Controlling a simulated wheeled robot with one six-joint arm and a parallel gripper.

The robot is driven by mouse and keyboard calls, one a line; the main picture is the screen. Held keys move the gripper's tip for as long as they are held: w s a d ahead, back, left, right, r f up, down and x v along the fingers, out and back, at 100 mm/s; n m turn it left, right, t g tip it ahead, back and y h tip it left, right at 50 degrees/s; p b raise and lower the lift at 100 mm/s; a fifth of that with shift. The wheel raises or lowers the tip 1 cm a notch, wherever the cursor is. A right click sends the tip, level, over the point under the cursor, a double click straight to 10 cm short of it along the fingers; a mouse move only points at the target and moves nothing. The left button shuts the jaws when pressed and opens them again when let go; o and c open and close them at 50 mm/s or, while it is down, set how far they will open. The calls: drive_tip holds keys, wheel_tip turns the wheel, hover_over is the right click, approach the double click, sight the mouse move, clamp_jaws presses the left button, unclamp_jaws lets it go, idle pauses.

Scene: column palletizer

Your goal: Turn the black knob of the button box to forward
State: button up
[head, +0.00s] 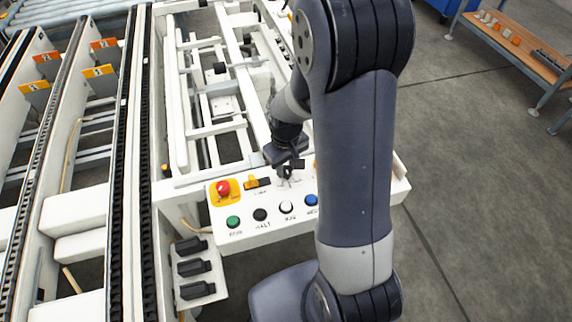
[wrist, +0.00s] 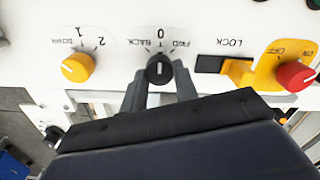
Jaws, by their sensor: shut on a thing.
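The black knob (wrist: 158,69) sits on the white button box (head: 240,206), between the upside-down labels BACK and FWD, with 0 between them. Its white mark looks lined up with 0 in the wrist view. My gripper (wrist: 159,76) is shut on the knob, one finger on each side of it. In the head view my gripper (head: 287,172) is over the back part of the box and hides most of the knob.
Green (head: 233,222), black, white and blue (head: 311,200) buttons line the front. Conveyor rails (head: 127,150) run at left.

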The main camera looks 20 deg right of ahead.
sight(287, 169)
drive_tip(key=m, duration=0.4)
drive_tip(key=shift+b, duration=0.4)
drive_tip(key=m, duration=0.4)
drive_tip(key=shift+d+m, duration=0.1)
drive_tip(key=shift+m, duration=0.5)
drive_tip(key=o, duration=1)
drive_tip(key=shift+c, duration=0.2)
drive_tip(key=shift+r, duration=0.15)
wheel_tip(287, 169, up, 11)
drive_tip(key=shift+f, duration=0.2)
